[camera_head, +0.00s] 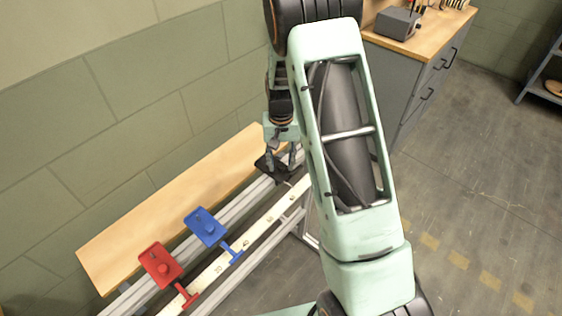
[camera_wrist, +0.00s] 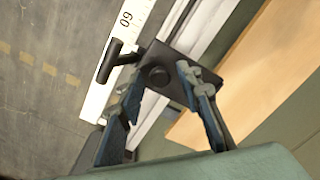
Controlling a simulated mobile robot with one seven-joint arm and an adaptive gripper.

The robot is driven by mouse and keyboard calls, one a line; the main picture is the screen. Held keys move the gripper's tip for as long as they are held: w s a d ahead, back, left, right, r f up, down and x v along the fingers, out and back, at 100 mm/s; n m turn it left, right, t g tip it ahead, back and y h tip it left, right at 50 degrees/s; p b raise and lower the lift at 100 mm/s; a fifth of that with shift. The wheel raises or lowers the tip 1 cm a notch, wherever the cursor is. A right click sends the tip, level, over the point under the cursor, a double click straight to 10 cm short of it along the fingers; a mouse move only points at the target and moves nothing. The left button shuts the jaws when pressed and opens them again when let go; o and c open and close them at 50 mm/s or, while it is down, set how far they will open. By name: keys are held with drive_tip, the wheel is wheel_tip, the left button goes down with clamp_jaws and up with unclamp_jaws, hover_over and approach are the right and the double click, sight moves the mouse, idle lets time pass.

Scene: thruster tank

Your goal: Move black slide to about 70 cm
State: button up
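The black slide (camera_head: 268,167) is on the rail, beyond the blue slide in the head view and partly hidden by my gripper. In the wrist view, the black slide (camera_wrist: 188,78) shows a flat plate, a round knob and a pointer arm reaching over the white scale (camera_wrist: 145,20). The pointer end lies near the printed 60. My gripper (camera_wrist: 158,82) is open, with one finger on each side of the knob and visible space between. It also shows in the head view (camera_head: 284,160) above the slide, pointing down. Whether a finger touches the slide cannot be told.
A blue slide (camera_head: 206,227) and a red slide (camera_head: 161,263) sit on the same rail towards the lower left. A wooden board (camera_head: 165,215) runs along the wall side. A grey cabinet (camera_head: 415,75) stands at the upper right.

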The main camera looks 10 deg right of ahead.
clamp_jaws()
drive_tip(key=w+d+b, duration=0.1)
drive_tip(key=w+d, duration=0.3)
drive_tip(key=d, duration=0.1)
drive_tip(key=shift+d+b, duration=0.3)
drive_tip(key=shift+d, duration=0.1)
drive_tip(key=shift+o, duration=1.1)
unclamp_jaws()
